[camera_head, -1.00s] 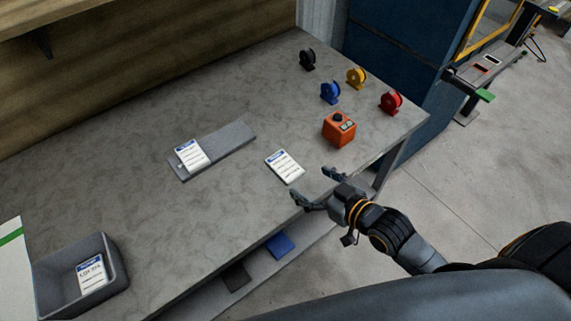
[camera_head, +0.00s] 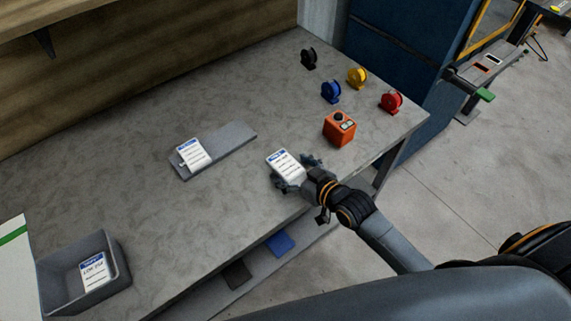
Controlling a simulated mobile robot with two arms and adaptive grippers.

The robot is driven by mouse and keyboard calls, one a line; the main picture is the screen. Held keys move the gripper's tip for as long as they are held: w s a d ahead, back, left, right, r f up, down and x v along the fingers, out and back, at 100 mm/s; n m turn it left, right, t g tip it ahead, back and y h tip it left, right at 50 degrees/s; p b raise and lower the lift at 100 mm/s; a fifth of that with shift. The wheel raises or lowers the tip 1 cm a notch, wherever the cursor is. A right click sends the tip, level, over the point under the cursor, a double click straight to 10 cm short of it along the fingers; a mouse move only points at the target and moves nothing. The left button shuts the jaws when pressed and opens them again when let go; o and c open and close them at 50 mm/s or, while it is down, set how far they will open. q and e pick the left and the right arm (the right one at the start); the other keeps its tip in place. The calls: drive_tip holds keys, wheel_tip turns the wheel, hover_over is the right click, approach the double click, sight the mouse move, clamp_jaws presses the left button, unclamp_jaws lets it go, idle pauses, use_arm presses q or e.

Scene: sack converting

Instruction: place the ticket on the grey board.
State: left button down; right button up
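A white ticket (camera_head: 282,162) with a blue header lies on the table beside the grey board. My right gripper (camera_head: 298,173) is at its near right end, with one finger on each side. The fingers are still spread, and part of the ticket's near end is hidden. The grey board (camera_head: 232,145) lies flat on the table to the left. Another white ticket with a blue header (camera_head: 191,153) rests on the board's left end. My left gripper is not in view.
A grey bin (camera_head: 118,263) with a ticket (camera_head: 94,270) inside stands at the lower left. An orange box with buttons (camera_head: 339,130) and black, blue (camera_head: 331,92), yellow and red (camera_head: 391,102) spools stand toward the right. The board's right part is bare.

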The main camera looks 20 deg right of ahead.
drive_tip(key=c, duration=1.3)
drive_tip(key=shift+r, duration=1.3)
drive_tip(key=shift+s+a+r+p, duration=0.25)
drive_tip(key=shift+s+a+r, duration=0.35)
drive_tip(key=shift+s+r, duration=1.4)
drive_tip(key=shift+s+a+r+p, duration=0.3)
drive_tip(key=shift+s+a+r, duration=0.25)
drive_tip(key=shift+s+r, duration=1.45)
drive_tip(key=shift+s+a+r+p, duration=0.25)
drive_tip(key=shift+s+a+r, duration=0.7)
drive_tip(key=shift+s, duration=1.8)
